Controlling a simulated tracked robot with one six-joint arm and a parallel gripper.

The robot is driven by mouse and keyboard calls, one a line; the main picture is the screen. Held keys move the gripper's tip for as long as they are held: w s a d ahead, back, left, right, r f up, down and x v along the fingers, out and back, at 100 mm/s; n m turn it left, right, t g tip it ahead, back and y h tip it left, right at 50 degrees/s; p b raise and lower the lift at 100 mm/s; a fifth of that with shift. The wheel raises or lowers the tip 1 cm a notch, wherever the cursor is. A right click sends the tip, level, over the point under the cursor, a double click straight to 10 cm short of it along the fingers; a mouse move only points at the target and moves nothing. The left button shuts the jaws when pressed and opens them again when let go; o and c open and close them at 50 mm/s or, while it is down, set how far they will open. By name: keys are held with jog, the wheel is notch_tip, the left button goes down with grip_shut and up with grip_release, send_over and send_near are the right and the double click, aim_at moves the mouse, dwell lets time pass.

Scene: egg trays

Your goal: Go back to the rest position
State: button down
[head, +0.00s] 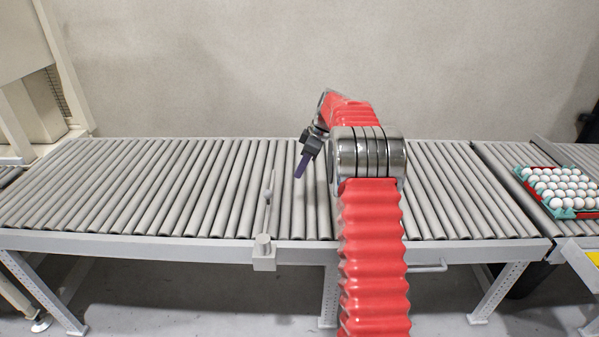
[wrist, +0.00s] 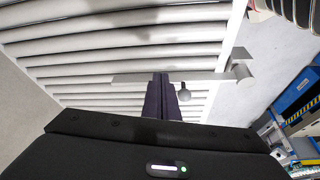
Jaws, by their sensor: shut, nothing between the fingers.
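My gripper (head: 301,166) hangs above the roller conveyor (head: 130,190) in the head view, left of my red-sleeved arm. Its dark fingers point down and slightly left. In the wrist view my gripper (wrist: 161,78) shows with its fingers together, and nothing is between them. The conveyor rollers (wrist: 120,50) lie beyond the fingertips.
A grey metal bar (head: 267,205) with a knob and bracket stands across the conveyor, just left of my gripper. A tray of white eggs (head: 531,186) sits on the far right section. The rollers to the left are empty. A beige machine stands at the left.

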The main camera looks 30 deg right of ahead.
dwell(0.4)
jog(key=s+a+f+m+g+h, duration=0.1)
jog(key=s+a+f+m, duration=0.1)
jog(key=s+f+m, duration=0.35)
jog(key=s+a+r+m+t, duration=0.1)
jog(key=s+a+r, duration=0.4)
jog(key=s+a, duration=0.3)
jog(key=s+a+r+m+t+h, duration=0.1)
jog(key=s+a+r, duration=0.5)
jog(key=s, duration=0.9)
jog(key=s+a+r+m+t+h, duration=0.1)
jog(key=s+a+r, duration=0.5)
jog(key=s+a, duration=0.5)
jog(key=shift+s+r+m+t, duration=0.25)
jog(key=shift+s+m+t, duration=0.05)
jog(key=shift+s+m, duration=0.05)
